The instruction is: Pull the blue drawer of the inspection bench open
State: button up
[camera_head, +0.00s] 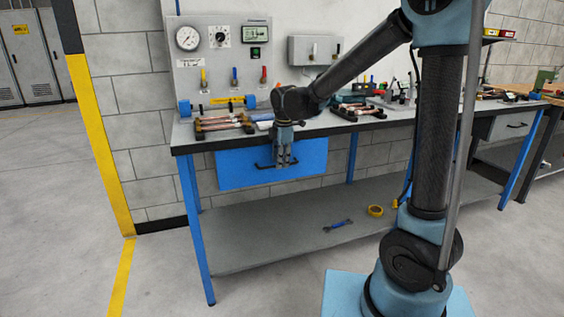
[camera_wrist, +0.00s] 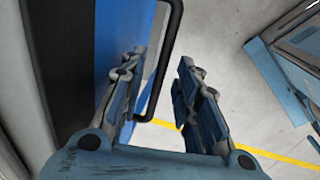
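The blue drawer (camera_head: 232,171) hangs under the left part of the inspection bench (camera_head: 182,149). It looks shut. Its black bar handle (camera_head: 263,166) is partly hidden behind my gripper (camera_head: 284,160), which points down in front of the drawer face. In the wrist view my gripper (camera_wrist: 163,78) is open, its two fingers apart. The handle (camera_wrist: 164,62) appears between the fingers, with the left finger on the side of the blue drawer face (camera_wrist: 112,35) and the right finger on the outer side. I cannot tell whether a finger touches the handle.
The bench top carries copper tubes (camera_head: 222,123), tools and a gauge panel (camera_head: 219,50). The grey lower shelf (camera_head: 260,237) holds a blue wrench (camera_head: 338,225) and a yellow tape roll (camera_head: 375,210). A blue leg (camera_head: 194,225) stands left of the drawer. Open floor lies in front.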

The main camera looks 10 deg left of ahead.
jog(key=shift+f, duration=0.25)
jog(key=shift+c, duration=0.6)
grip_shut()
jog(key=s+d, duration=0.6)
jog(key=s, duration=0.5)
jog(key=s+d, duration=0.7)
jog(key=s, duration=0.4)
jog(key=shift+d, duration=0.25)
jog(key=shift+o, duration=0.6)
grip_release()
